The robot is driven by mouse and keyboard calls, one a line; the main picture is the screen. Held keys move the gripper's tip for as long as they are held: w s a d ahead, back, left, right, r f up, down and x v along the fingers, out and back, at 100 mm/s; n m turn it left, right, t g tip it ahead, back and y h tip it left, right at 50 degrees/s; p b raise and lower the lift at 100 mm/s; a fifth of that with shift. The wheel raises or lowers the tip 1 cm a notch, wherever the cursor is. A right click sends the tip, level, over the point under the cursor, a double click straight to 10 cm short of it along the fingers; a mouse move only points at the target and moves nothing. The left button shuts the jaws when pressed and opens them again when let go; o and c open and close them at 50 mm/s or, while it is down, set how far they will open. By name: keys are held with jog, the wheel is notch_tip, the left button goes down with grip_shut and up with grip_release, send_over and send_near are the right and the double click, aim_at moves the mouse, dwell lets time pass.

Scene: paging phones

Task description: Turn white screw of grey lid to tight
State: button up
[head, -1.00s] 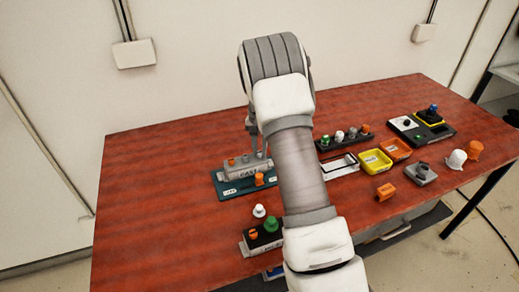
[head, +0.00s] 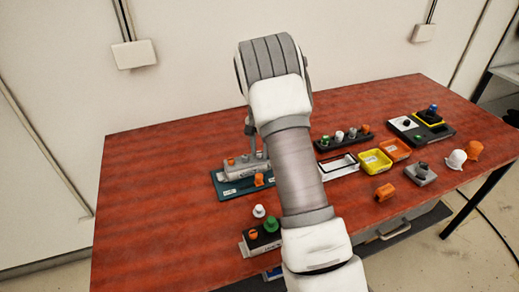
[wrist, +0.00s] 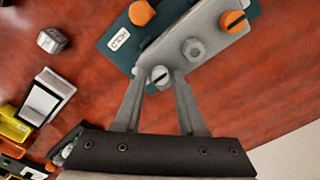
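The grey lid (wrist: 205,35) lies on a dark teal base (wrist: 105,42) with a white label, at the left of the table; in the head view the lid (head: 236,173) is partly hidden by my arm. The white screw (wrist: 159,75) with a dark slot stands at the lid's near end in the wrist view. An orange slotted screw (wrist: 236,21) stands at its other end, with a grey hex nut (wrist: 193,49) between. My gripper (wrist: 160,77) points down with its fingertips on either side of the white screw. A narrow gap seems to show; contact is unclear.
An orange knob (wrist: 141,13) stands on the teal base beside the lid. Yellow (head: 375,161) and orange (head: 397,149) trays and several small parts lie to the right. A white knob (head: 259,211) and a block with a green knob (head: 271,224) are in front.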

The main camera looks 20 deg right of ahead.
jog(key=shift+o, duration=0.9)
notch_tip(320, 180, up, 17)
jog(key=shift+r, duration=0.2)
